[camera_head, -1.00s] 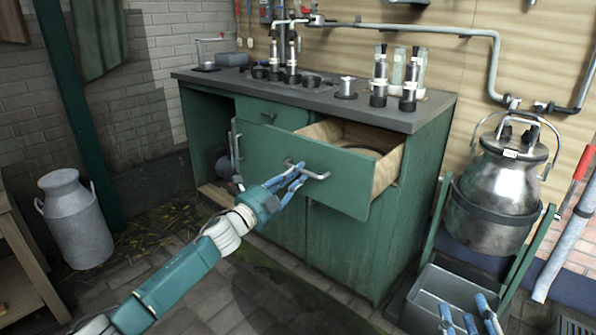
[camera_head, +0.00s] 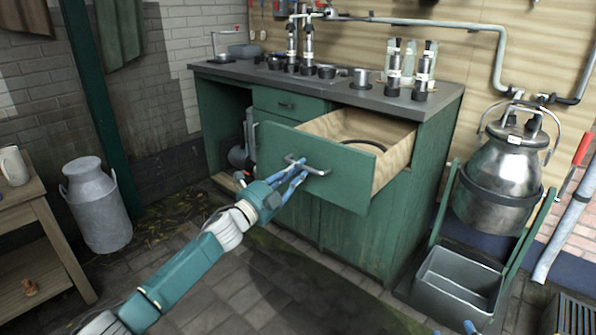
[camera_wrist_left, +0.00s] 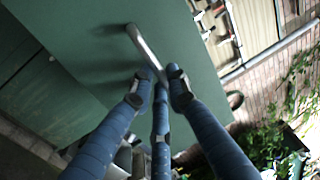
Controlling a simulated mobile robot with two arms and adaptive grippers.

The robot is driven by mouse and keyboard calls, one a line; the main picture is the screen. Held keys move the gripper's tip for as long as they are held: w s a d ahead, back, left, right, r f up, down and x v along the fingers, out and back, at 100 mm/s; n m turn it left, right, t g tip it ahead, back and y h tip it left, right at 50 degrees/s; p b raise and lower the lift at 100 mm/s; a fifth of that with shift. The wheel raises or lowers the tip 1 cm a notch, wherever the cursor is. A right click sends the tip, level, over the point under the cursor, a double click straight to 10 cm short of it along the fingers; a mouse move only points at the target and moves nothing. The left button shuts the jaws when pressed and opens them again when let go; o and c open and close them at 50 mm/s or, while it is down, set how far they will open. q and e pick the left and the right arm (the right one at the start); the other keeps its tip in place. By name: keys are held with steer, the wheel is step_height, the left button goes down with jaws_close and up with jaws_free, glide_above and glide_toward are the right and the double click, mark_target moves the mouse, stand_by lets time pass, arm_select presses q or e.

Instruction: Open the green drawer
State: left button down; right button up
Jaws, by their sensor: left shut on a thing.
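The green drawer (camera_head: 335,180) in the workbench stands well open in the head view. Its bare wooden inner side (camera_head: 396,157) shows, and a dark curved thing (camera_head: 362,142) lies inside. A metal bar handle (camera_head: 318,171) is on its front. My left gripper (camera_head: 291,172) is shut on the left part of this handle. In the left wrist view, the handle (camera_wrist_left: 143,45) runs up from between the blue fingertips (camera_wrist_left: 158,85), against the green front. Of my right gripper (camera_head: 470,327), only blue tips show at the bottom edge of the head view; its jaws are cut off.
The green workbench (camera_head: 400,240) has a dark top with several metal fittings. A steel churn (camera_head: 505,170) hangs in a stand at the right, by a grey bin (camera_head: 455,282). A milk can (camera_head: 95,205) and wooden table (camera_head: 35,215) stand left. Paved floor before the bench is clear.

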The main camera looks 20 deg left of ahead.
arm_select(q)
steer(key=c, duration=1.7)
jaws_free()
steer(key=v, duration=1.2)
steer(key=shift+d, duration=0.1)
